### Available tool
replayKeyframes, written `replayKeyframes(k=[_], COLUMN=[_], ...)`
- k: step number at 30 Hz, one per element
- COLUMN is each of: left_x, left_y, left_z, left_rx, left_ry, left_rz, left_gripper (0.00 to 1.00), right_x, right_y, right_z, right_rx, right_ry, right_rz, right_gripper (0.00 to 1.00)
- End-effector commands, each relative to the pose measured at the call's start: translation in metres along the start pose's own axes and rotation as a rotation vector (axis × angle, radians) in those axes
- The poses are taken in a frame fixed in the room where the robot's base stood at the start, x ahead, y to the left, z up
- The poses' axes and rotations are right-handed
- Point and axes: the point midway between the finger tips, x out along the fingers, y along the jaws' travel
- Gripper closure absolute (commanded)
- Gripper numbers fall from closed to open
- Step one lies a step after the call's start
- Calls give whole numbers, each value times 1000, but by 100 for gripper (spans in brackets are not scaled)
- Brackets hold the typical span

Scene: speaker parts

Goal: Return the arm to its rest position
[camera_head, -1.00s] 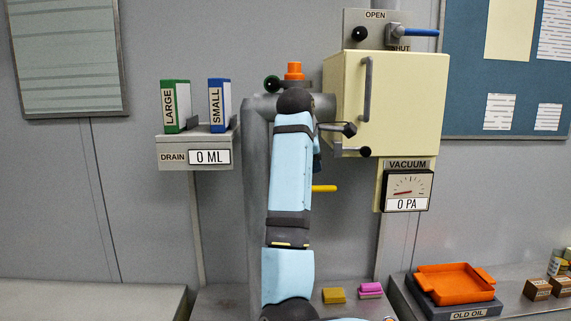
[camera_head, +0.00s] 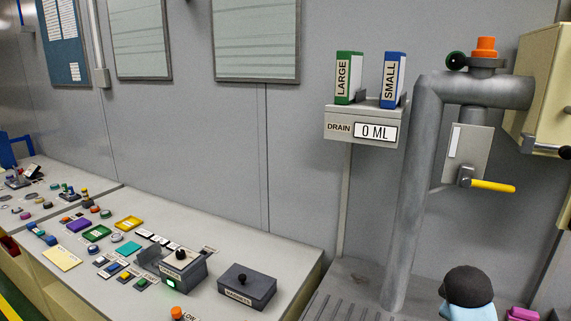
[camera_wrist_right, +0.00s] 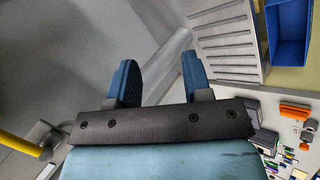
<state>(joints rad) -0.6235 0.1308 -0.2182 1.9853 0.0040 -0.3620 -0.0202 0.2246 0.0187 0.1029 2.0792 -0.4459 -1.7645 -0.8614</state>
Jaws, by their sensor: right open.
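My right arm (camera_head: 467,295) shows only as a dark rounded joint and a light blue link at the bottom right of the head view. In the right wrist view my right gripper (camera_wrist_right: 157,82) has its two blue fingers apart with nothing between them. A ribbed grey surface and a grey pipe lie beyond the fingertips. My left gripper is in neither view.
A grey pipe (camera_head: 412,190) with a yellow-handled valve (camera_head: 492,186) stands near the arm. A cream cabinet (camera_head: 540,90) is at the right edge. A drain shelf (camera_head: 345,126) holds two binders. A counter (camera_head: 215,300) with several controls runs left. A blue bin (camera_wrist_right: 288,35) shows in the wrist view.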

Motion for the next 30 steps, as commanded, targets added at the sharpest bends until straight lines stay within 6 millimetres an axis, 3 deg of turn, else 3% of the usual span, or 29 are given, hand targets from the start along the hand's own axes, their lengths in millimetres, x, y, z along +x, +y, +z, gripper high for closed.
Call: replayKeyframes(k=[1,6,12,18,23,30], left_x=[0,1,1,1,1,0], left_y=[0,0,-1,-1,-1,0], left_z=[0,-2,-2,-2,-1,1], left_rx=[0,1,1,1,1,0], left_ry=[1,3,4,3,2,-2], left_rz=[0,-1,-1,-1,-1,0], left_gripper=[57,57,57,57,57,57], right_x=[4,2,-20,-48,-73,-36], right_y=[-27,-111,-194,-247,-279,-305], right_z=[14,56,103,137,161,132], right_rx=[18,125,257,362,439,471], right_ry=[10,62,89,79,57,227], right_rz=[-22,-128,-286,-423,-524,-512], right_gripper=[55,55,55,55,55,55])
